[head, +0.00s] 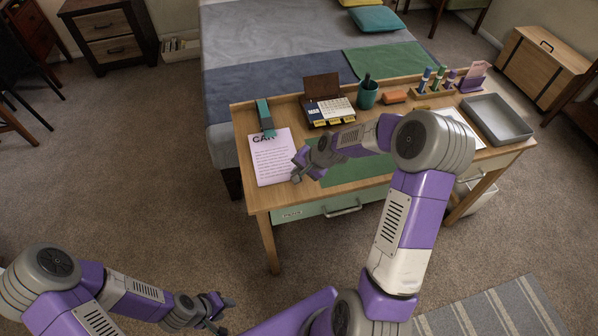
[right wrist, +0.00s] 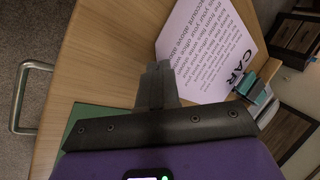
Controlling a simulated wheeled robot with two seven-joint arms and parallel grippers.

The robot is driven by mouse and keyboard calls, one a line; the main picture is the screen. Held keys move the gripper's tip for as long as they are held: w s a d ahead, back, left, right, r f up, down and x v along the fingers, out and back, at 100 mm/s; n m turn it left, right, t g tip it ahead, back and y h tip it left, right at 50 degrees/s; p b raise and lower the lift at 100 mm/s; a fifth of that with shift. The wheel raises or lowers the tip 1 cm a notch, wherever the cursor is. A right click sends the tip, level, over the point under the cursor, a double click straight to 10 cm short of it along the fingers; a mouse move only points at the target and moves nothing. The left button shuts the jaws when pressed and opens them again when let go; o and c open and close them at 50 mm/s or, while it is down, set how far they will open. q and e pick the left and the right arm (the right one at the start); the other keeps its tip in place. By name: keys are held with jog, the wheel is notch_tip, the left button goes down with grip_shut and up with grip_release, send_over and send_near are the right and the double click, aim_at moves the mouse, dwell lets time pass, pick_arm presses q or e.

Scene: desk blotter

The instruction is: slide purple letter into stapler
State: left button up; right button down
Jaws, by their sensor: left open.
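The purple letter (head: 272,165), a pale lilac sheet with printed lines, lies flat at the left of the desk. It also shows in the right wrist view (right wrist: 213,50). The teal stapler (head: 264,113) stands at its top edge, its near end overlapping the heading; whether paper is between its jaws I cannot tell. The stapler also shows in the right wrist view (right wrist: 255,90). My right gripper (head: 297,168) is at the letter's right edge, its fingers together at that edge (right wrist: 158,85). My left gripper (head: 222,308) is open and empty, low in front of the desk.
A grey tray (head: 496,120) sits right. A green blotter (head: 345,172) lies under my right arm.

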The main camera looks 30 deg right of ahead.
jog(key=shift+w, duration=0.3)
jog(key=c, duration=1.3)
grip_release()
jog(key=shift+d, duration=0.1)
jog(key=shift+s, duration=0.1)
jog(key=p+v, duration=0.2)
jog(key=v, duration=0.5)
jog(key=shift+r, duration=0.25)
